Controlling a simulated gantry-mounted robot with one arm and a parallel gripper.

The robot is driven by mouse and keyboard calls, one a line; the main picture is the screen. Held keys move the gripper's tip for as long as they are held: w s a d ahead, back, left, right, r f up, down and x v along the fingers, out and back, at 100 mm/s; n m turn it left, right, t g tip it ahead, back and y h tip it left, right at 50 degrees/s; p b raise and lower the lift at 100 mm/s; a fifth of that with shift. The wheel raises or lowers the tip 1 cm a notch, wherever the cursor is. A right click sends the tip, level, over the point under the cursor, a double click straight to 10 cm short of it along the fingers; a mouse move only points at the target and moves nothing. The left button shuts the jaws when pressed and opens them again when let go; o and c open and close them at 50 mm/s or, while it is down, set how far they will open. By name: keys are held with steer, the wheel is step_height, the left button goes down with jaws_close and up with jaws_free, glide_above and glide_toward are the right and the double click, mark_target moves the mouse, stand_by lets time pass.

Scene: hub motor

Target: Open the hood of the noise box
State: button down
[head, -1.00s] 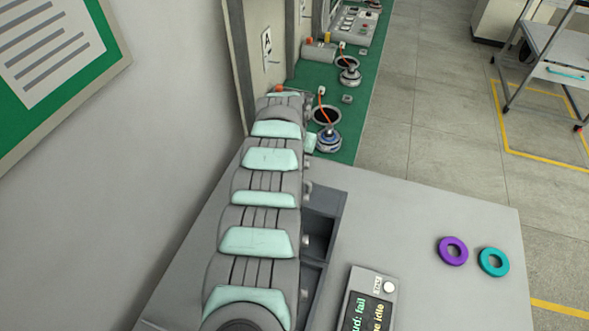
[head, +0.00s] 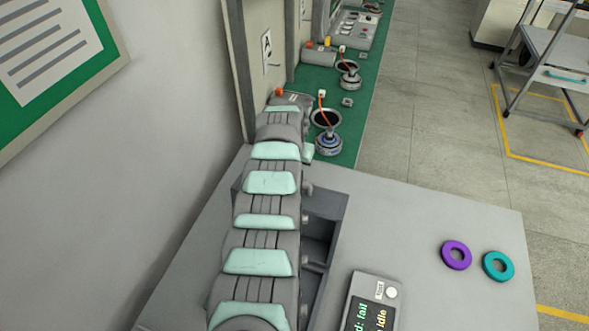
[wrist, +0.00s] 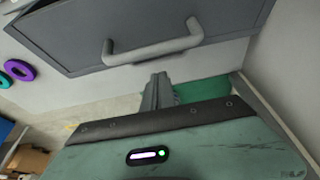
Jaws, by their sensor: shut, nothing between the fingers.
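In the wrist view, a dark grey box-like panel with a pale bar handle (wrist: 152,47) fills the top; it looks like the hood (wrist: 225,18) of the noise box. My gripper (wrist: 157,78) is shut and empty, its narrow grey fingers pointing toward the panel's lower edge, below the handle and not around it. Whether the fingertips touch the panel cannot be told. In the head view, my arm hides my gripper. A dark grey box with compartments (head: 322,228) stands beside my arm on the grey table there; I cannot tell whether it is the same box.
A purple ring (head: 456,255) and a teal ring (head: 498,266) lie on the table (head: 420,220) at right. A small display unit (head: 372,303) stands at the front. Motors with orange cables (head: 328,145) stand on the green bench behind. A wall is close at left.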

steer(key=shift+s+r+p, duration=0.25)
steer(key=shift+s+p, duration=0.15)
steer(key=shift+p, duration=0.1)
steer(key=shift+s+a+f+p, duration=0.15)
steer(key=shift+s+p, duration=0.2)
steer(key=shift+s, duration=0.7)
